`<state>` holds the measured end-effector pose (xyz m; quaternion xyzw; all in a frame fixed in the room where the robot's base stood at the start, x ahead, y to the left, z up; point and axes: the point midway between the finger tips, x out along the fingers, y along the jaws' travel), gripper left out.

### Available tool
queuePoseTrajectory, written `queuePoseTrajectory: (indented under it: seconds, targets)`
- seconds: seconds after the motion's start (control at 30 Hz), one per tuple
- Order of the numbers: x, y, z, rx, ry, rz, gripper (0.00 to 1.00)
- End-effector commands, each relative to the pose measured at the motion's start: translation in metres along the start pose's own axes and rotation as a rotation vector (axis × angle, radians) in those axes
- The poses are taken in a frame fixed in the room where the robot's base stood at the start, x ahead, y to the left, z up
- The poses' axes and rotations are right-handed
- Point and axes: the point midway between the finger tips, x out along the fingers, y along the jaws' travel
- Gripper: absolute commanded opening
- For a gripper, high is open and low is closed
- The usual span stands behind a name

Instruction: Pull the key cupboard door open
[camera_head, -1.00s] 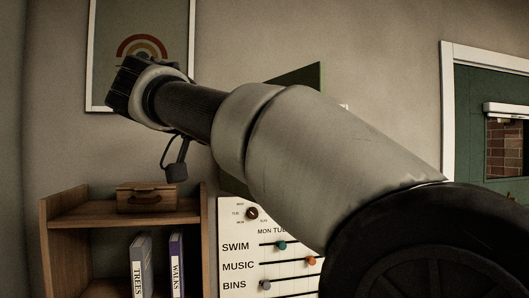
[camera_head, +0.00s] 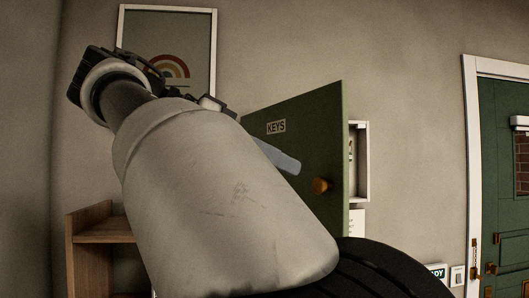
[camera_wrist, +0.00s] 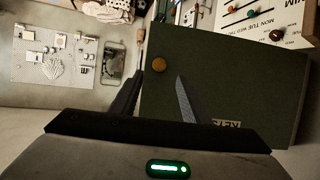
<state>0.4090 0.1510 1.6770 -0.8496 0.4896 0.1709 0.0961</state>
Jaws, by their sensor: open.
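The key cupboard door (camera_head: 300,135) is a dark green panel with a KEYS label. It stands ajar, swung out from the wall, and part of the white cupboard body (camera_head: 364,165) shows behind its right edge. A round orange-brown knob (camera_head: 320,185) sits near that edge. In the wrist view the door (camera_wrist: 235,80) fills the right half, and the knob (camera_wrist: 159,64) appears just beyond the fingertips, between them in the picture. My gripper (camera_wrist: 158,78) is open and empty over the door face. In the head view my arm hides part of the door and most of the gripper.
A wooden shelf (camera_head: 100,230) stands at lower left, below a framed rainbow picture (camera_head: 167,50). A green door in a white frame (camera_head: 470,150) is at the right. The wrist view shows a board with knobs (camera_wrist: 255,15) and a pale panel with small items (camera_wrist: 55,50).

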Motion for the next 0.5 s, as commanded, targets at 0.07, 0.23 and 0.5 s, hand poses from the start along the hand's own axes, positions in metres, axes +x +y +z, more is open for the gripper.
queuePoseTrajectory:
  seconds: [0.07,0.23,0.5]
  targets:
    - [-0.009,0.000,0.000,0.003,0.002,-0.003,0.42]
    - [-0.021,-0.001,0.000,0.002,-0.002,0.003,0.42]
    - [-0.034,0.001,-0.001,0.002,0.003,-0.002,0.42]
